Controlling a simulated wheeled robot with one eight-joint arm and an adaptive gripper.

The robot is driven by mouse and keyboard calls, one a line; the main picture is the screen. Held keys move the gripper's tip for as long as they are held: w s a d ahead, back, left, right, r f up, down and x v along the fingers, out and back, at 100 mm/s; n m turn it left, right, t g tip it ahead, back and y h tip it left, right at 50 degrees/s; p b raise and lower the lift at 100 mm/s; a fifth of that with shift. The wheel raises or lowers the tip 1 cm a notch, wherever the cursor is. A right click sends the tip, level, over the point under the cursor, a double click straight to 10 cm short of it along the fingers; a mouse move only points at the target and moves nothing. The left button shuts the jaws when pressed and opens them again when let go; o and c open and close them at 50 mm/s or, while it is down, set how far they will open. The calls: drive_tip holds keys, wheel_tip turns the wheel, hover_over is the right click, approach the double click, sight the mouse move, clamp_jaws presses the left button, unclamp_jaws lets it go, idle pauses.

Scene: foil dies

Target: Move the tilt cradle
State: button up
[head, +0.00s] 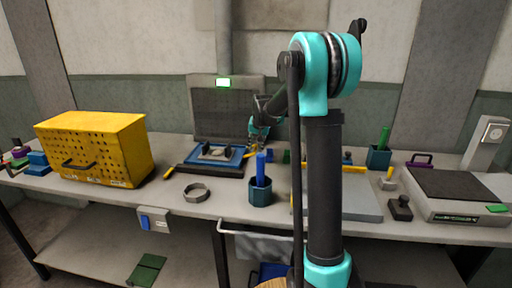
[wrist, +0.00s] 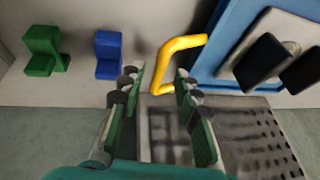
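The tilt cradle appears to be the blue frame (head: 233,163) with a grey plate on it, at the back of the bench left of centre. The blue frame fills the upper right of the wrist view (wrist: 209,58), with dark knobs over its pale plate. A yellow bent handle (wrist: 165,62) sticks out from its side. My gripper (wrist: 160,80) is open, with one finger on each side of the near part of the handle. Contact with the handle cannot be told. In the head view my gripper (head: 254,145) is small, at the frame's right end.
A dark perforated panel (head: 228,113) stands behind the frame. A yellow perforated box (head: 97,148) stands left. Green (wrist: 43,50) and blue blocks (wrist: 109,54) lie near my gripper.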

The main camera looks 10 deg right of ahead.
drive_tip(key=shift+w+f, duration=0.1)
drive_tip(key=shift+f, duration=0.15)
clamp_jaws()
idle(0.3)
